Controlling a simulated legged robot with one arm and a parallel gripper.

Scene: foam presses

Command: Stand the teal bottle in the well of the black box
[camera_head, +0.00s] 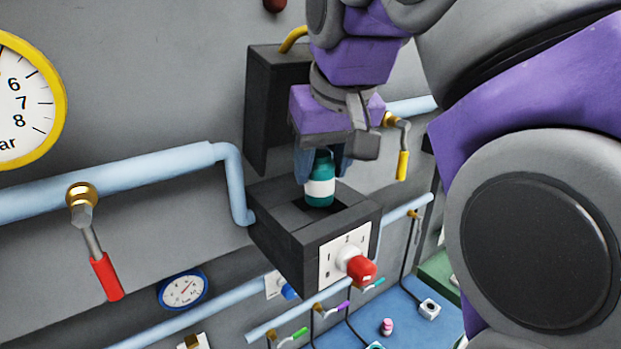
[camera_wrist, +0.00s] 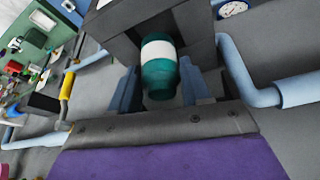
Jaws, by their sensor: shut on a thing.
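The teal bottle (camera_head: 319,190) has a white band around its middle and stands close to upright. My gripper (camera_head: 322,172) comes down from above and is shut on its upper part, with a blue-grey finger on each side. The bottle also shows between the fingers in the wrist view (camera_wrist: 160,75). The black box (camera_head: 278,232) is fixed to the grey wall, with an open square well in its top. The bottle's lower end is at the well's opening. I cannot tell whether it is inside or just above it, and the well's floor is hidden.
A tall dark housing (camera_head: 265,110) stands behind the box. A red knob (camera_head: 362,269) juts from the box's front plate. Light blue pipes (camera_head: 120,178) run along the wall on both sides. A yellow-handled valve (camera_head: 402,160) is right of my gripper, and a red-handled valve (camera_head: 106,275) is at left.

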